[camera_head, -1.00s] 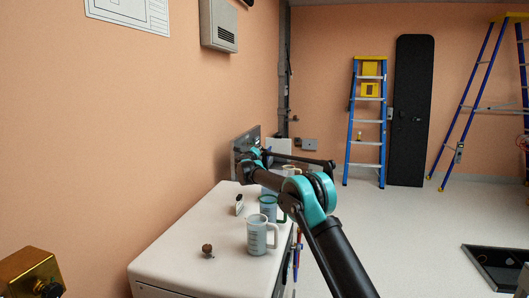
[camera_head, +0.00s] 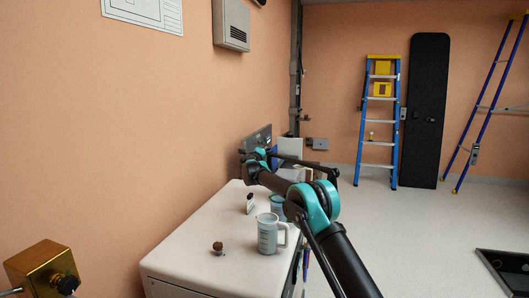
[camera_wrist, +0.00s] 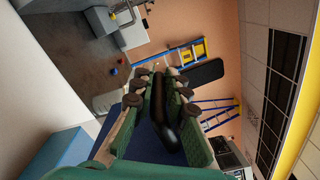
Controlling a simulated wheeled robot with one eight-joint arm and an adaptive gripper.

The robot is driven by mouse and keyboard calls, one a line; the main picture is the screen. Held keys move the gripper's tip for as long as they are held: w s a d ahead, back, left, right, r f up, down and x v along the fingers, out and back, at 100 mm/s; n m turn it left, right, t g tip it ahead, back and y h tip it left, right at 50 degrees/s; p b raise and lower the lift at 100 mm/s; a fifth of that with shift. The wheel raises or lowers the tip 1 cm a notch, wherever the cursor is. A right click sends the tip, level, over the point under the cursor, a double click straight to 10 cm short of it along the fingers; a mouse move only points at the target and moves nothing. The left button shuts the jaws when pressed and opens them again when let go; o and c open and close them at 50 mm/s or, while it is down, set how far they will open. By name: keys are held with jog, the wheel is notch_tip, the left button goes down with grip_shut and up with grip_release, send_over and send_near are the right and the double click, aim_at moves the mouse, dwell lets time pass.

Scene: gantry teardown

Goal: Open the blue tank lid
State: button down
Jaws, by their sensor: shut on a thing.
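In the head view, my gripper (camera_head: 258,158) is at the far end of the worktop, by the wall, and mostly hidden by my arm. A small blue patch (camera_head: 274,162) shows beside it and may be the tank lid. In the wrist view, my gripper (camera_wrist: 158,88) has its green-padded fingers on both sides of a black rounded handle (camera_wrist: 167,125) and is shut on it. A dark blue surface (camera_wrist: 143,148) lies under the handle, and a lighter blue block (camera_wrist: 58,152) is at the lower left. I cannot tell how far the lid is raised.
A clear jug (camera_head: 268,234), a teal mug (camera_head: 278,203), a small brown knob (camera_head: 217,247) and a white-and-black piece (camera_head: 250,204) stand on the white worktop (camera_head: 190,262). A gold box (camera_head: 40,270) is at the lower left. Open floor lies right, before a blue ladder (camera_head: 380,130).

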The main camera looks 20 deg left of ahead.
jog(key=c, duration=1.6)
grip_release()
jog(key=shift+f, duration=0.4)
jog(key=shift+d+r, duration=0.1)
jog(key=shift+r, duration=0.1)
notch_tip(320, 180, up, 10)
jog(key=shift+f, duration=0.1)
